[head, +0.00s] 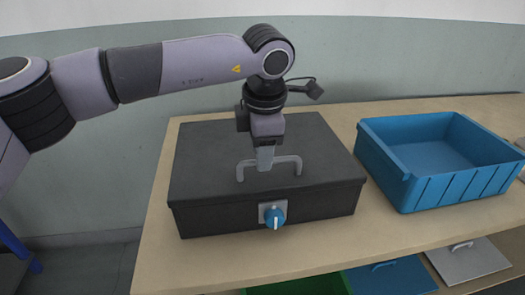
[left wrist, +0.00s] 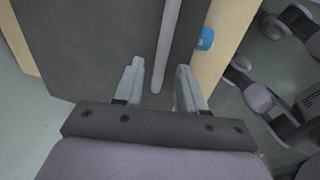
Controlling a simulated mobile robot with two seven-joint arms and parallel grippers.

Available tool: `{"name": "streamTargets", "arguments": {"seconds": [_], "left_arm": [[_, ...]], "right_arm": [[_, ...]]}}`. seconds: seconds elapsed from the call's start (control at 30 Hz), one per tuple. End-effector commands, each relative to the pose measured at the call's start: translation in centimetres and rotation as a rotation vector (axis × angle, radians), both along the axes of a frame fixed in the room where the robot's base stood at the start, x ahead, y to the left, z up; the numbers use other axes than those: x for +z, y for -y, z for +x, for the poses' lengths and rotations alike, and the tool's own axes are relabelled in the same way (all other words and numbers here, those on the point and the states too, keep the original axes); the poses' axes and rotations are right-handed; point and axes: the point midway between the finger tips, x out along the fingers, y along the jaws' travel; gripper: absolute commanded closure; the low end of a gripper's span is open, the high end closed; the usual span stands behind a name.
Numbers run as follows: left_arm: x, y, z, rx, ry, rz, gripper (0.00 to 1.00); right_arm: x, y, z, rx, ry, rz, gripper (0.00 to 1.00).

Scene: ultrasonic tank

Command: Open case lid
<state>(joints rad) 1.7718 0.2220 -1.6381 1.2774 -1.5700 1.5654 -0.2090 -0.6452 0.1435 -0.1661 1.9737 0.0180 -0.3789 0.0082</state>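A dark grey case (head: 260,206) stands on the table with its lid (head: 215,150) shut. A light grey handle (head: 288,160) stands up from the lid, and a blue knob (head: 275,216) sits on a pale plate on the case front. My left gripper (head: 265,163) points down at the handle in the head view. In the left wrist view my left gripper (left wrist: 158,78) is open, with the handle bar (left wrist: 166,50) running between its two fingers and a gap on each side. The blue knob (left wrist: 206,39) also shows there. My right gripper is not clearly seen.
A blue open bin (head: 440,155) stands on the wooden table (head: 150,255) right of the case and looks empty. Below the table edge are a green bin (head: 300,286), a blue lid (head: 390,278) and a grey lid (head: 468,262). A pale wall is behind.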

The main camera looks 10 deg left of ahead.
Motion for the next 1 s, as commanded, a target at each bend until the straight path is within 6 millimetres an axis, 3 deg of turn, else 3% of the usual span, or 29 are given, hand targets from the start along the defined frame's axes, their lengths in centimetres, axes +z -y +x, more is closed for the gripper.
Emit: {"name": "streamTargets", "arguments": {"seconds": [0.37,0.43,0.5,0.77,1.0], "left_arm": [[-1.0,-0.1,0.2,0.0,-0.001,-0.001,0.6],[-1.0,0.0,0.2,0.0,-0.001,-0.001,0.76],[-1.0,0.0,0.2,0.0,-0.001,-0.001,0.99],[-0.8,0.0,0.2,0.0,-0.001,-0.001,1.0],[1.5,-0.2,0.8,0.001,0.003,-0.001,1.0]], "right_arm": [[0.0,0.0,0.0,-0.003,-0.001,0.003,0.32],[-0.1,0.0,0.0,-0.003,-0.001,0.003,0.32],[-0.1,0.0,0.0,-0.003,-0.001,0.001,0.32],[0.0,0.0,-0.1,-0.003,-0.002,0.001,0.32],[1.2,0.2,-0.1,-0.003,0.002,-0.006,0.32]]}}
